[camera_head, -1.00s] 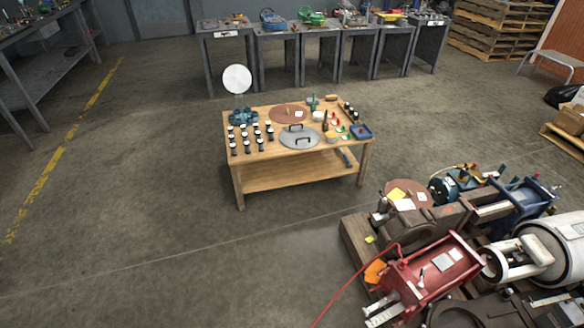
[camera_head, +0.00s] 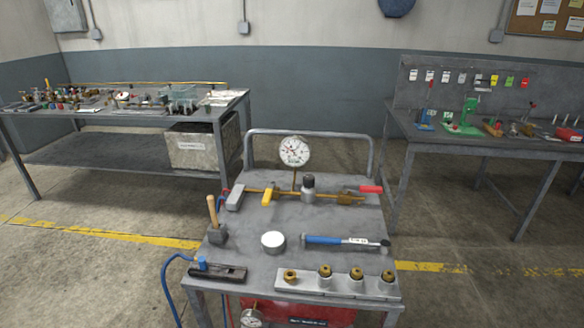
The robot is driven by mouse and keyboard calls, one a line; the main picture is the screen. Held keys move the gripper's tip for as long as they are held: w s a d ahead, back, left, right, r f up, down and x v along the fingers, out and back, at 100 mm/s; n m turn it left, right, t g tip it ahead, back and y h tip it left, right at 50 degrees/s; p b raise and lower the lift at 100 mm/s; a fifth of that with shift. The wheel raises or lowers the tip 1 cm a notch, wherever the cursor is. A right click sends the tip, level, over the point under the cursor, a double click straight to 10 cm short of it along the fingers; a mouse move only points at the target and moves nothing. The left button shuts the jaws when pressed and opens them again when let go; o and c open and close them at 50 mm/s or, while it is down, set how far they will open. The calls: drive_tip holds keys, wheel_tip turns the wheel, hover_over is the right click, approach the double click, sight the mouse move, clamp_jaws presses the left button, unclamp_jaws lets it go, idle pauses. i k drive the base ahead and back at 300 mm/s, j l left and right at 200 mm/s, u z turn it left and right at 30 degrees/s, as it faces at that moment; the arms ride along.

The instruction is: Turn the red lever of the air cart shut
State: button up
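The air cart (camera_head: 232,268) stands in front of me, a grey metal cart with a rail at its back. A brass pipe line (camera_head: 333,197) runs across its top, with a round white gauge (camera_head: 294,151) standing up from it. The red lever (camera_head: 370,189) is at the right end of the line and lies roughly along it, pointing right. A yellow lever (camera_head: 268,198) sits on the left part of the line. My gripper is not in view.
On the cart lie a wooden-handled mallet (camera_head: 213,220), a white round tin (camera_head: 273,242), a blue-handled tool (camera_head: 340,242) and a strip with brass fittings (camera_head: 338,287). A blue hose (camera_head: 168,290) hangs at the left. Benches stand left (camera_head: 80,112) and right (camera_head: 480,148) behind.

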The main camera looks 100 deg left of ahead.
sight(378, 190)
drive_tip(key=u, duration=2.05)
drive_tip(key=i+l, duration=0.35)
drive_tip(key=l, duration=0.2)
drive_tip(key=i+l, duration=0.35)
drive_tip(key=l, duration=0.2)
drive_tip(key=i+l+z, duration=0.1)
drive_tip(key=i+l, duration=0.3)
drive_tip(key=l, duration=0.15)
drive_tip(key=i+l, duration=0.35)
drive_tip(key=l, duration=0.15)
